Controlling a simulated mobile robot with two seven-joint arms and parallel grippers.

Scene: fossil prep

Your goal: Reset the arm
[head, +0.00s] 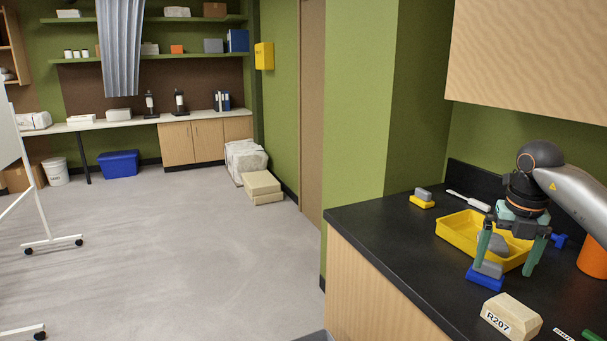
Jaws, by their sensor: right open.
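My right arm comes in from the right edge over the black counter. Its gripper (503,267) points down with two green fingers spread apart. The fingers are open, low over the front edge of the yellow tray (452,234). A blue block with a grey top (485,277) sits by the left fingertip, in front of the tray. I cannot tell whether the finger touches it. A grey piece (493,243) shows in the tray behind the fingers, partly hidden. My left gripper is not in view.
On the counter (390,240) are a yellow block with a grey top (422,199), a white-handled tool (468,201), a beige box marked R207 (510,317) and an orange container (592,259). The counter's left part is clear. A wooden cabinet (530,55) hangs above.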

